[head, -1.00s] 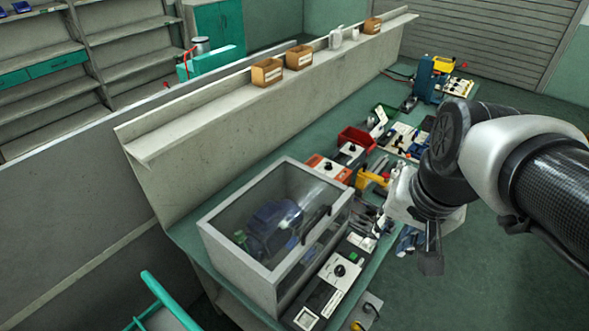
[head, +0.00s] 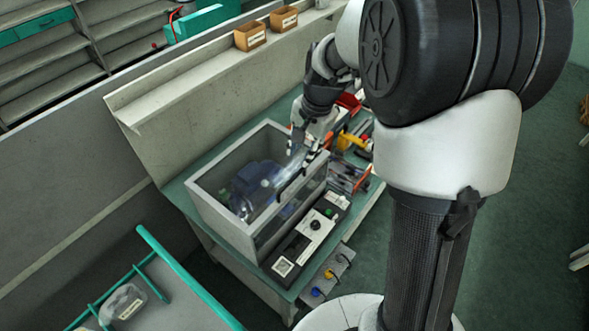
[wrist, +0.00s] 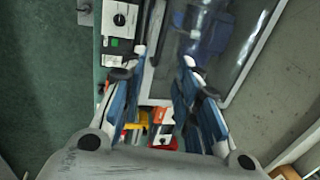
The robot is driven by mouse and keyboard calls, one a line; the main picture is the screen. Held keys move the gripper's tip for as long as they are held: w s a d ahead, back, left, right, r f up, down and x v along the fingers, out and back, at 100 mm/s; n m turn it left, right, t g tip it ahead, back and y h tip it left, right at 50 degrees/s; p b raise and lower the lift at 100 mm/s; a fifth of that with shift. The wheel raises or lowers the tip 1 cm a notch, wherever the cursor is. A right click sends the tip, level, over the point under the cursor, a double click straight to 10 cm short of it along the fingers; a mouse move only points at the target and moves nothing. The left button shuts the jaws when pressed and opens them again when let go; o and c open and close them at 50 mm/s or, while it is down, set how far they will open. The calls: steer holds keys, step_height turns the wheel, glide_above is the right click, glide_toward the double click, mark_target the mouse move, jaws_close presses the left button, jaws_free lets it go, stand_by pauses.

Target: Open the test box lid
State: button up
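The test box (head: 233,222) stands on the bench, a grey-framed box with a clear lid (head: 225,180) that lies shut. A blue machine (head: 258,182) shows through the clear panels. A dark bar handle (head: 290,187) sits at the lid's right side. My gripper (head: 306,148) is over the box's far right corner, close to the lid's edge; I cannot tell if it touches. The lid (wrist: 240,40) shows beyond the right finger.
A control panel with a black knob (head: 315,225) lies along the box's right side. Hand tools (head: 348,178) and a red bin (head: 349,101) are beyond it. Cardboard boxes (head: 250,36) stand on the shelf behind. A teal-railed cart (head: 185,275) is at the front left.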

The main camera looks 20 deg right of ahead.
mark_target(295, 176)
steer(key=f, duration=0.3)
steer(key=w+a+f+b, duration=0.1)
steer(key=f, duration=0.6)
steer(key=shift+w+a+f, duration=0.15)
steer(key=shift+w+f, duration=0.25)
steer(key=shift+c, duration=0.4)
jaws_close()
